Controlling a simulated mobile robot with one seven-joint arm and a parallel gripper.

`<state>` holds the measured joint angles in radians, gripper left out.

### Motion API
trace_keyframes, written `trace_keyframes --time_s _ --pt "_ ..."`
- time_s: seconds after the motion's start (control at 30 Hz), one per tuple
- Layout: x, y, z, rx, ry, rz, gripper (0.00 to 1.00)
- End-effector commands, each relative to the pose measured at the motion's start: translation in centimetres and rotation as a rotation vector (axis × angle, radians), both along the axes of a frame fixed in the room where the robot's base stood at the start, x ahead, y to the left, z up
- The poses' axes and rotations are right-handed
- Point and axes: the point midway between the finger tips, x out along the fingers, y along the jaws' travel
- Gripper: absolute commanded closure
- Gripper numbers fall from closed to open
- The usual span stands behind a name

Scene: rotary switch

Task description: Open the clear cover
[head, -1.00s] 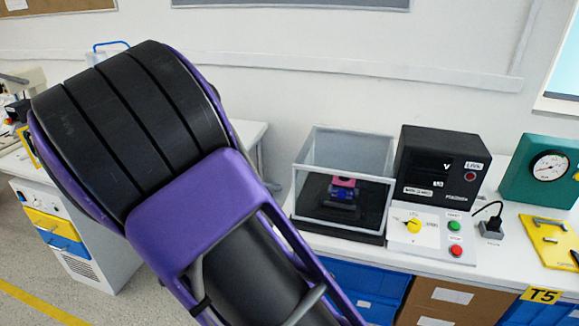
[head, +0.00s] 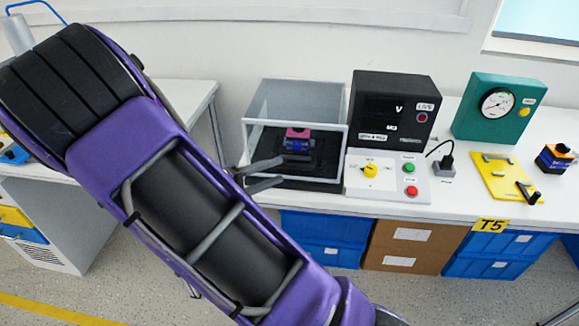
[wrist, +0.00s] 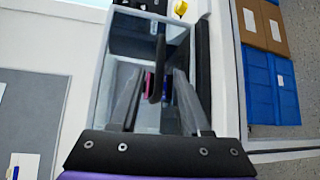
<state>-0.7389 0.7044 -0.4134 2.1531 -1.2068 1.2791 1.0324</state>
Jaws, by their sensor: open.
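The clear cover (head: 296,122) is a see-through box with grey edges, down over a black base on the bench. A pink and blue part (head: 297,142) shows inside it. My gripper (head: 282,171) is at the cover's front left, its two grey fingers apart and overlapping the front face in the head view. In the wrist view the cover (wrist: 125,47) lies ahead of the fingers. A dark narrow bar (wrist: 157,70) shows between my open fingers (wrist: 159,75) there; I cannot tell whether anything touches it.
Right of the cover stand a black meter box (head: 391,105) and a white panel with a yellow knob (head: 370,171), green and red buttons. Farther right are a teal gauge box (head: 494,108) and a yellow plate (head: 500,178). Blue bins (head: 322,235) sit below the bench.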

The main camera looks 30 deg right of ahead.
Motion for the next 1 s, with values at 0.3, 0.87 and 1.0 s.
trace_keyframes --time_s 0.3,0.87,1.0 --pt "0.8 -4.5 -0.7 -0.001 0.000 -0.002 0.53" --pt "1.0 -5.1 -0.7 0.000 0.000 0.001 0.83" --pt "1.0 -5.1 -0.7 0.000 0.000 0.001 1.00"
